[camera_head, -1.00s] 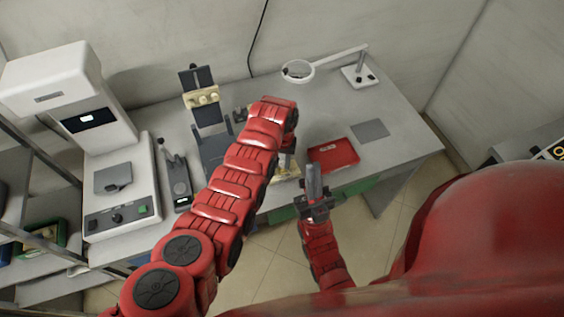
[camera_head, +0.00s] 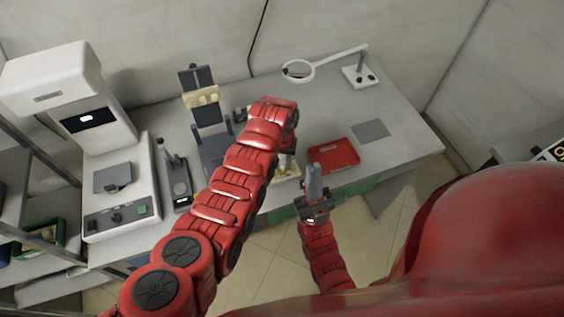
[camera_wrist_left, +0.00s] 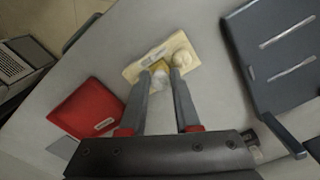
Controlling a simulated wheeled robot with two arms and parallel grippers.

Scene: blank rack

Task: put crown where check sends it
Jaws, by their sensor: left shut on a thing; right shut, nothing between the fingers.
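My left gripper (camera_wrist_left: 164,72) is shut on a small whitish piece (camera_wrist_left: 160,76), likely the crown, in the left wrist view. It is held over or against a cream block (camera_wrist_left: 142,65) with a rounded bump at one end. I cannot tell whether the piece touches the block. In the head view the left gripper (camera_head: 286,160) points down at the table's front edge, partly hidden by my arm, and the cream block (camera_head: 290,173) shows beneath it. My right gripper (camera_head: 314,182) is shut and empty, pointing up in front of the table.
A red tray (camera_head: 333,156) lies right of the block, beside a grey mat (camera_head: 370,131). A dark stand (camera_head: 211,147) with a cream part (camera_head: 203,97) is behind my left arm. A white machine (camera_head: 118,180) with a lit screen and a magnifier lamp (camera_head: 298,70) also stand there.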

